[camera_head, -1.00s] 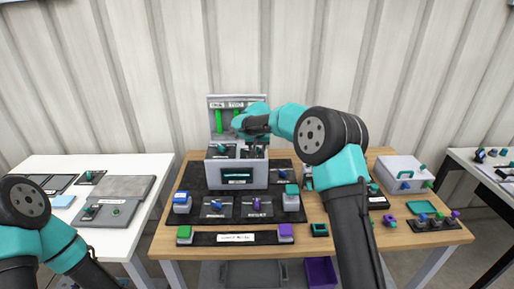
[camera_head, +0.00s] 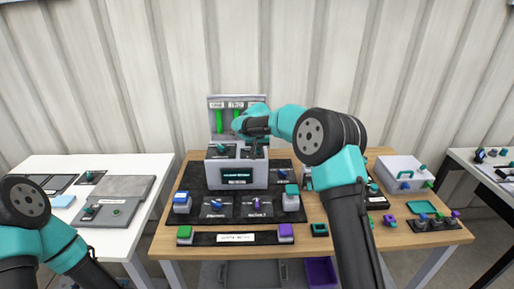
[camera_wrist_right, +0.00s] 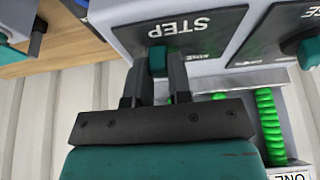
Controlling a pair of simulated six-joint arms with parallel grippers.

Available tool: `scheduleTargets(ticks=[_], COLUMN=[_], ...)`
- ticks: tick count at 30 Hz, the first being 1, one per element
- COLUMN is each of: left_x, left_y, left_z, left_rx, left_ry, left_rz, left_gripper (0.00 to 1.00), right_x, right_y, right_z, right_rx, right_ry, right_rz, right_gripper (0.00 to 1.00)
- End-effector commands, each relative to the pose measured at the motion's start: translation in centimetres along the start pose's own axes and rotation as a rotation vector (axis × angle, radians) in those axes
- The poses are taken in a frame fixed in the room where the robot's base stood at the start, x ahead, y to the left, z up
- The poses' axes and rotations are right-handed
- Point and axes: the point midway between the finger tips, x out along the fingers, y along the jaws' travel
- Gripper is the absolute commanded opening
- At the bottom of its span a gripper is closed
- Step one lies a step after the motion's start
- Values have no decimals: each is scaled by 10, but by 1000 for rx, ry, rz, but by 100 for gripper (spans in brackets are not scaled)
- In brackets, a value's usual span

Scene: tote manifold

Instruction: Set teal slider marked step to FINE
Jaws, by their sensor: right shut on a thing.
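The teal slider knob (camera_wrist_right: 157,58) stands on a grey panel (camera_wrist_right: 215,40) whose upside-down label reads STEP. Smaller lettering beside the knob is hard to read. My right gripper (camera_wrist_right: 155,72) is shut on the knob, with one dark finger on each side of it. In the head view my right gripper (camera_head: 254,150) reaches down onto the top of the grey console (camera_head: 215,174) and, with the arm, hides the slider there. My left gripper is out of view; only left arm links show at the lower left.
Green coils (camera_wrist_right: 268,120) stand close beside the panel, and another teal knob (camera_wrist_right: 308,50) lies to the right in the wrist view. Buttons and sliders fill the table in front of the console. A grey box (camera_head: 400,172) stands at the right.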

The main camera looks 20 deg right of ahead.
Motion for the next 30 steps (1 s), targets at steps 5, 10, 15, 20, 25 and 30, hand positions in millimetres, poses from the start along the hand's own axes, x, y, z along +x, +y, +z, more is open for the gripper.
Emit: scheduleTargets(ticks=[5,10,15,20,25,30], left_x=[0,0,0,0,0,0], left_y=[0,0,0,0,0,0], left_z=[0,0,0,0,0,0], left_rx=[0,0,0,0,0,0], left_ry=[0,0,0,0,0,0], left_rz=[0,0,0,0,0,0], left_gripper=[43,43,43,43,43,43], right_x=[0,0,0,-1,-1,-1], right_y=[-1,-22,-44,-46,-46,-46], right_z=[0,-1,-1,-1,-1,-1], right_rx=[0,-3,-1,0,-1,0], right_ry=[0,2,2,2,3,2], right_rz=[0,-2,-1,-2,-3,-2], right_gripper=[0,0,0,0,25,41])
